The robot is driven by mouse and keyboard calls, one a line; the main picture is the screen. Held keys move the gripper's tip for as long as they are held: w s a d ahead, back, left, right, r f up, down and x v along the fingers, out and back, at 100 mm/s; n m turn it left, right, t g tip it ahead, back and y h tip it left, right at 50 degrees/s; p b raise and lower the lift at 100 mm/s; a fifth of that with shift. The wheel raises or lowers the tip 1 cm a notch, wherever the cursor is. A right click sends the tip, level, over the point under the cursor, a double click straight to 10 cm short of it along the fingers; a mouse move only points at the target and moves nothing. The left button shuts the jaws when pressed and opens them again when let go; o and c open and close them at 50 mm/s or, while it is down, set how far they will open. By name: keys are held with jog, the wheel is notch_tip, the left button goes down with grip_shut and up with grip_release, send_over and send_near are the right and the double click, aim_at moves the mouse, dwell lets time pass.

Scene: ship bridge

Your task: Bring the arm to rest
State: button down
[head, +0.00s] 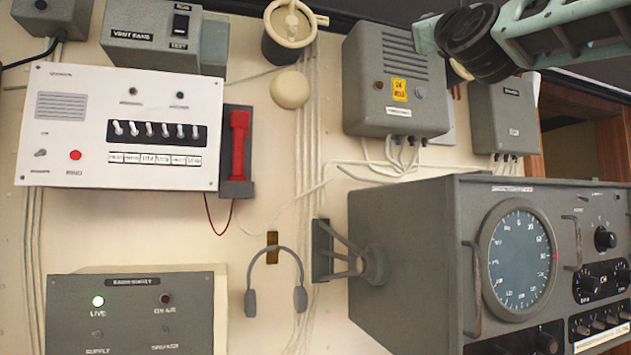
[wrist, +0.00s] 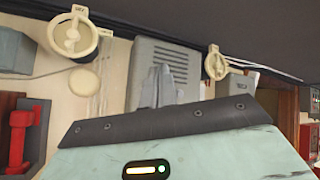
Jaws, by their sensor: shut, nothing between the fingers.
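My arm (head: 560,35) reaches in from the top right corner of the head view, pale green with a black joint, in front of the upper right of the wall panel. In the wrist view my gripper (wrist: 160,85) shows as two grey fingers close together beyond the dark edge of its pale green body. It is shut and empty. Behind the fingers is the grey vented box (wrist: 185,62), which also shows in the head view (head: 385,95). The fingers appear apart from it, though the gap is hard to judge. My gripper's fingers are not clear in the head view.
A white switch panel (head: 75,110) and red handset (head: 239,145) are on the left wall. A radio supply box (head: 140,290) sits below, a headset (head: 276,260) hangs mid-wall, and a radar console (head: 410,230) juts out at lower right.

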jog(key=w+a+f+n+g+y, duration=0.1)
jog(key=a+f+n+g+y, duration=0.2)
jog(key=a+f+n, duration=0.45)
jog(key=w+a+f+n+g+y, duration=0.25)
jog(key=f+n+g, duration=0.2)
jog(key=f, duration=0.55)
jog(key=s+a+f+n+g+y, duration=0.1)
jog(key=s+a+f+n+g, duration=0.15)
jog(key=f, duration=0.45)
jog(key=s+a+f+n+g, duration=0.1)
jog(key=a+f+n+g, duration=0.2)
jog(key=f, duration=0.4)
jog(key=s+a+f+n+g+y, duration=0.1)
jog(key=s+a+f+n, duration=0.1)
jog(key=f+n, duration=0.4)
jog(key=s+d+f+n+g+h, duration=0.1)
jog(key=s+f+n+g, duration=0.3)
jog(key=s+f, duration=0.5)
jog(key=s+f+n+g+h, duration=0.25)
jog(key=s+f+n, duration=0.2)
jog(key=f, duration=0.85)
jog(key=s+d+f+n+g+h, duration=0.1)
jog(key=s+d+f+n+g, duration=0.2)
jog(key=s, duration=0.5)
jog(key=s+d+f+n+g+h, duration=0.2)
jog(key=s+d+f+n, duration=0.3)
jog(key=s+f, duration=0.3)
jog(key=shift+d+g, duration=0.55)
jog(key=shift+r, duration=0.1)
